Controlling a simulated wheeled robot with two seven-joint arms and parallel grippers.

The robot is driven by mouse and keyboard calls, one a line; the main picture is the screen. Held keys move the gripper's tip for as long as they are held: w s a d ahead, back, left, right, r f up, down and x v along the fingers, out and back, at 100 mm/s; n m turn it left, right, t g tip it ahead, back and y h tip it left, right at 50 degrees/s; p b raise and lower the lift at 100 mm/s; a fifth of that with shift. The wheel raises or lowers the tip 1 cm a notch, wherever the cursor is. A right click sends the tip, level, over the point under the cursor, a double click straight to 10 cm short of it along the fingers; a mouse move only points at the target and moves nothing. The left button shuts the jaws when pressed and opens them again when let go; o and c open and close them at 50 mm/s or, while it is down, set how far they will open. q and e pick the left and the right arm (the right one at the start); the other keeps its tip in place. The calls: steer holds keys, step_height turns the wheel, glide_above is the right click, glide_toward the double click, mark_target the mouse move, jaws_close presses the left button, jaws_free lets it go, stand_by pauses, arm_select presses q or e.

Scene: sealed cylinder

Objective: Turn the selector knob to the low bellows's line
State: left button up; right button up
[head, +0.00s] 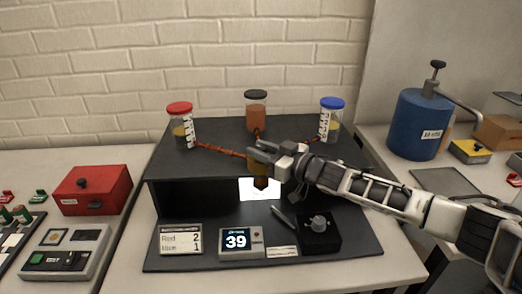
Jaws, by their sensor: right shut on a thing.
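My right gripper (264,151) comes in from the right and is shut where the red-brown lines (222,150) meet at the middle of the black stand. It covers what it grips, apparently the selector knob, so its pointing direction is hidden. An amber piece (258,171) with a dark tip hangs just below the fingers. Three clear containers stand behind: red-lidded (180,127) at left, black-lidded (256,112) at centre, blue-lidded (331,121) at right. My left gripper is not in view.
The black stand (160,165) carries a display reading 39 (237,240), a Red 2, Blue 1 card (181,239) and a black box with a grey knob (318,224). A red box (92,190) is left; a blue tank (417,125) is right.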

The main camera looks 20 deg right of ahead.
steer(key=n+g+y+b, duration=0.2)
steer(key=n+g+y, duration=0.1)
steer(key=shift+w+d+g+y, duration=0.1)
steer(key=shift+g+y, duration=0.2)
steer(key=shift+n+g+y, duration=0.4)
steer(key=shift+n+g, duration=0.1)
steer(key=shift+n, duration=0.1)
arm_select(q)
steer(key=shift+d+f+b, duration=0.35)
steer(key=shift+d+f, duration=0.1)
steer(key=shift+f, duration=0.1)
arm_select(e)
steer(key=shift+r, duration=0.2)
steer(key=o, duration=1)
steer(key=shift+c, duration=0.2)
arm_select(q)
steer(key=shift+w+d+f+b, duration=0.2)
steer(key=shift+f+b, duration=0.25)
steer(key=shift+b, duration=0.8)
arm_select(e)
steer(key=v, duration=1.5)
steer(key=shift+d, duration=0.45)
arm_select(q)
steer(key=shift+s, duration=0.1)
